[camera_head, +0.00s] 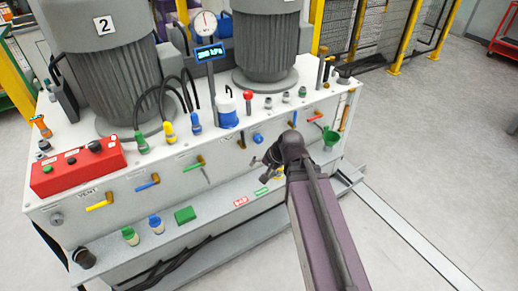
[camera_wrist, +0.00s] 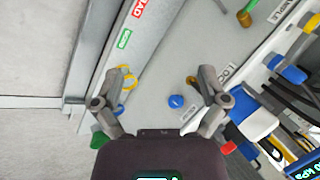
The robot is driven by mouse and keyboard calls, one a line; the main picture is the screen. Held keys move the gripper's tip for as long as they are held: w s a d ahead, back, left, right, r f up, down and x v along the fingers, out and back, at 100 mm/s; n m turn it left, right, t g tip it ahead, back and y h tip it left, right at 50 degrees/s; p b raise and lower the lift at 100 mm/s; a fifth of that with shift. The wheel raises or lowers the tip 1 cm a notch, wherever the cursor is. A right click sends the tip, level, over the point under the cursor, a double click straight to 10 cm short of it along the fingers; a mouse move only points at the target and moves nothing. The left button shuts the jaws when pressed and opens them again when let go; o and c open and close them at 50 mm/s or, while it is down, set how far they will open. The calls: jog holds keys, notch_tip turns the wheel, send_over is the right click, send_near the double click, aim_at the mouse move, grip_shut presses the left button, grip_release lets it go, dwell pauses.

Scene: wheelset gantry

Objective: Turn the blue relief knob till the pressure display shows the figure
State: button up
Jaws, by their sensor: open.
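The blue relief knob (camera_head: 258,138) is on the white front face of the machine, left of my gripper (camera_head: 268,168) in the head view. In the wrist view the knob (camera_wrist: 176,101) shows between the two spread fingers of my gripper (camera_wrist: 163,80), nearer the right one. The gripper is open and empty, and I see no contact with the knob. The pressure display (camera_head: 210,53) is a small blue-framed screen under a round gauge. Its kPa figure is too small to read surely. It is partly cut off in the wrist view (camera_wrist: 303,168).
Coloured lever handles, such as a red one (camera_head: 270,127) and a yellow one (camera_head: 99,206), line the front face. A blue-and-white bottle (camera_head: 227,110) stands on top above the knob. A lower ledge (camera_head: 215,215) juts out below. Open floor (camera_head: 430,180) lies right.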

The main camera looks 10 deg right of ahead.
jog(key=w+f+m+t+y+b, duration=0.2)
jog(key=w+f+m+t+b, duration=0.15)
jog(key=b, duration=0.25)
jog(key=m+t+b, duration=1)
jog(key=m+b, duration=1)
jog(key=m, duration=0.1)
send_near(260, 141)
jog(key=shift+s+d+r+h, duration=0.1)
jog(key=shift+s+d+h, duration=0.1)
jog(key=shift+s, duration=0.6)
jog(key=shift+s+d+r+h, duration=0.1)
jog(key=shift+s+d, duration=0.1)
jog(key=shift+s, duration=0.55)
jog(key=x, duration=1.3)
jog(key=shift+w+a+f, duration=0.2)
jog(key=shift+w, duration=0.15)
jog(key=c, duration=1.1)
